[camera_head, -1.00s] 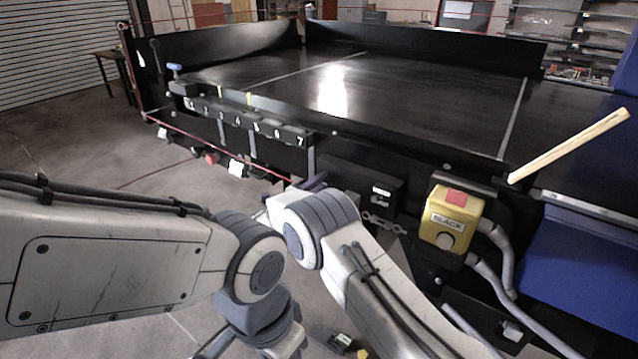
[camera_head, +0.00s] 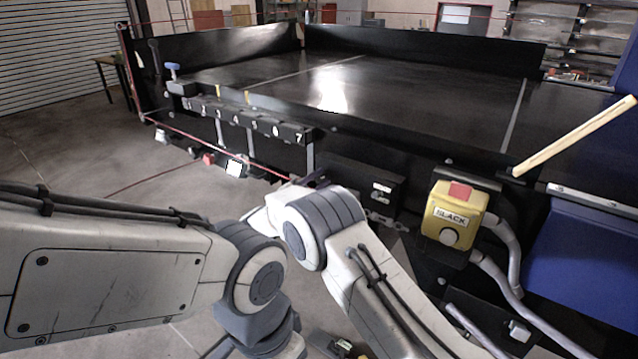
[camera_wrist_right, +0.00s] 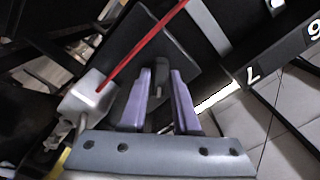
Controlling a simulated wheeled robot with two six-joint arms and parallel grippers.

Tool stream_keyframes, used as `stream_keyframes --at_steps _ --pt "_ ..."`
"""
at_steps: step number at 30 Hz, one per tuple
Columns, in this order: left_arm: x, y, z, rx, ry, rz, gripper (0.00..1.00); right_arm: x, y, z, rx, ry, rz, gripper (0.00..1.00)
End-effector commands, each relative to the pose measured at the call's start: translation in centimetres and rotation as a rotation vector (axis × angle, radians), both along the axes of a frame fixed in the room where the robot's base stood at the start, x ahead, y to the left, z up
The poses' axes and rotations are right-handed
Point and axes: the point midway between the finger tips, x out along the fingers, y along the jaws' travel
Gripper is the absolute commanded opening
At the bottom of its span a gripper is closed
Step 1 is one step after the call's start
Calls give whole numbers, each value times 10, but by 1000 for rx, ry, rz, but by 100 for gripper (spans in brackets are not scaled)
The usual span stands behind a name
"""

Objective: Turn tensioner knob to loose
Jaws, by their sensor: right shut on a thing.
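My right gripper (camera_wrist_right: 162,75) has two purple fingers, seen in the right wrist view in front of a dark plate. It is shut on a small dark knob (camera_wrist_right: 158,90) between the fingers. The knob's setting cannot be read.
A yellow box marked SLACK (camera_head: 452,216) with a red top button stands right of my right arm. A dark box (camera_head: 372,184) is on the conveyor side. A red cord (camera_wrist_right: 140,46) crosses close to the fingers. The black belt (camera_head: 400,90) is clear.

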Motion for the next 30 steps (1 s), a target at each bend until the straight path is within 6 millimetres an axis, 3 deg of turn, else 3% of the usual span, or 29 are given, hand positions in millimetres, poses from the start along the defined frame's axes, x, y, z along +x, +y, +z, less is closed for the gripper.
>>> stream_keyframes --at_steps 18,30 --pt "0 0 7 0 0 0 50 -2 4 -3 -466 346 8 0" --pt "0 0 13 0 0 0 50 -2 4 -4 -665 490 10 0"
